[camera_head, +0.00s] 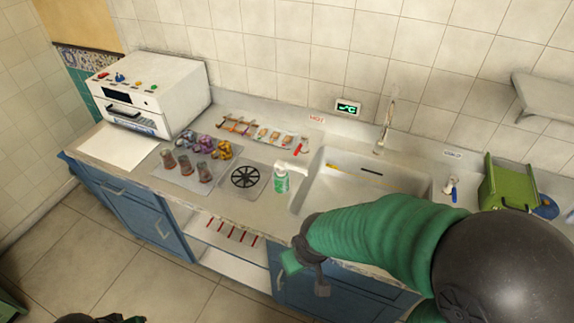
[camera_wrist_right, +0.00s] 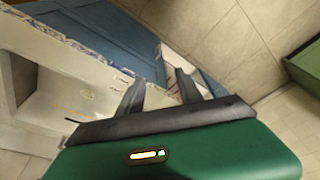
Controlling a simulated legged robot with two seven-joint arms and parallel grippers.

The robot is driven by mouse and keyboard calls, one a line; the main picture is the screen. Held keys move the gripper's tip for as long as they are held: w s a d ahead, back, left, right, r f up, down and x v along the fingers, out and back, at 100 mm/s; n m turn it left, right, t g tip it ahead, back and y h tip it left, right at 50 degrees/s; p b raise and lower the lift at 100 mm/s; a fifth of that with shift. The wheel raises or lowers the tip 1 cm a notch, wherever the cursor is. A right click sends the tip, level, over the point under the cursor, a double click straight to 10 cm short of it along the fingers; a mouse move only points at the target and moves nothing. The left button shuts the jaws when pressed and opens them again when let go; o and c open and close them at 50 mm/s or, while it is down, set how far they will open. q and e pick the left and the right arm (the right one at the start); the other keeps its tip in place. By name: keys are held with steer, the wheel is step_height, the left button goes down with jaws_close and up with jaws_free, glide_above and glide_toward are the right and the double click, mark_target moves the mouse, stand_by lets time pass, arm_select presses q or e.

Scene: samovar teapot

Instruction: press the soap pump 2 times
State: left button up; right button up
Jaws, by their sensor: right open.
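The soap pump (camera_head: 282,181) is a green bottle with a white pump head. It stands upright on the counter at the left front corner of the sink. My right gripper (camera_head: 306,275) is in front of the counter edge, below and apart from the bottle. In the right wrist view my right gripper (camera_wrist_right: 160,85) shows two dark fingers spread apart with nothing between them. The bottle is not visible there. A dark and green part of my left gripper (camera_head: 105,319) shows at the bottom edge; its fingers cannot be made out.
The sink (camera_head: 330,198) with a tall faucet (camera_head: 386,128) lies right of the bottle. A round black drain grille (camera_head: 245,177) and a tray of jars (camera_head: 188,181) lie left. A white oven (camera_head: 150,92) stands at the far left. Blue cabinets (camera_head: 150,226) are below the counter.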

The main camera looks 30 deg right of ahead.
jaws_close()
stand_by(1.4)
